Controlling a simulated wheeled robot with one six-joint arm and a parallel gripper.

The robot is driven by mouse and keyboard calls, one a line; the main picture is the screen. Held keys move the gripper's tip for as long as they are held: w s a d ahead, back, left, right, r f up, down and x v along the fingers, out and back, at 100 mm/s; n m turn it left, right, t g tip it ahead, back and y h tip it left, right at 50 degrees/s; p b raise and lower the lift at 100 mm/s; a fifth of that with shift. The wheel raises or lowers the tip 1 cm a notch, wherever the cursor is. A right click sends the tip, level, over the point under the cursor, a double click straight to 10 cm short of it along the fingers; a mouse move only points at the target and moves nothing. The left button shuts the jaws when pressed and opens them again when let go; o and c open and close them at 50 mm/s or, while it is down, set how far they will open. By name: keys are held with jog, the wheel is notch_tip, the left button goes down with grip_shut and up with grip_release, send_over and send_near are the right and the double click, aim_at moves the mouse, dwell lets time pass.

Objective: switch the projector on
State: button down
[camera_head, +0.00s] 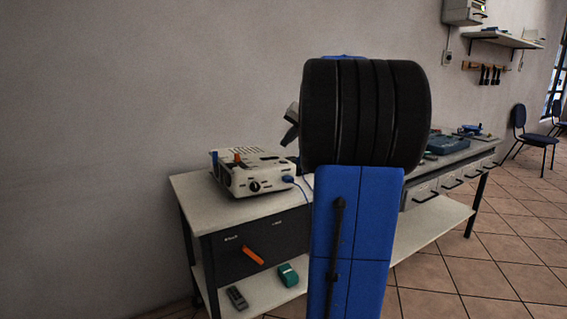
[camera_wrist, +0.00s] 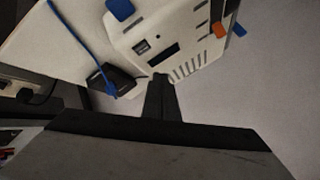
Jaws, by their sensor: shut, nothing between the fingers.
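The projector (camera_head: 252,177) is a white box on the left end of the workbench, with a dark round lens on its front, an orange part (camera_head: 238,158) and a blue part (camera_head: 214,158) on top. In the wrist view the projector (camera_wrist: 182,52) shows a vented face with dark slots, upside down or tilted. My gripper (camera_wrist: 160,78) is shut and empty, its fingertips at the projector's edge in that view; whether they touch I cannot tell. In the head view my arm hides most of the gripper. No clear power switch can be made out.
A blue cable (camera_wrist: 75,38) runs beside the projector to a plug at a small black box (camera_wrist: 113,80). Below the bench top (camera_head: 195,190) are an orange handle (camera_head: 253,256), a grey remote (camera_head: 237,297) and a teal item (camera_head: 288,274). Tiled floor (camera_head: 430,285) is clear at right.

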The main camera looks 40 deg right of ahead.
aim_at(286, 163)
jog(key=shift+a+f, duration=0.1)
jog(key=shift+f, duration=1.7)
jog(key=shift+f, duration=0.25)
dwell(0.6)
jog(key=shift+f, duration=0.15)
jog(key=shift+f, duration=0.35)
dwell(1.0)
jog(key=shift+r, duration=0.75)
jog(key=shift+r, duration=0.1)
jog(key=shift+r, duration=2.4)
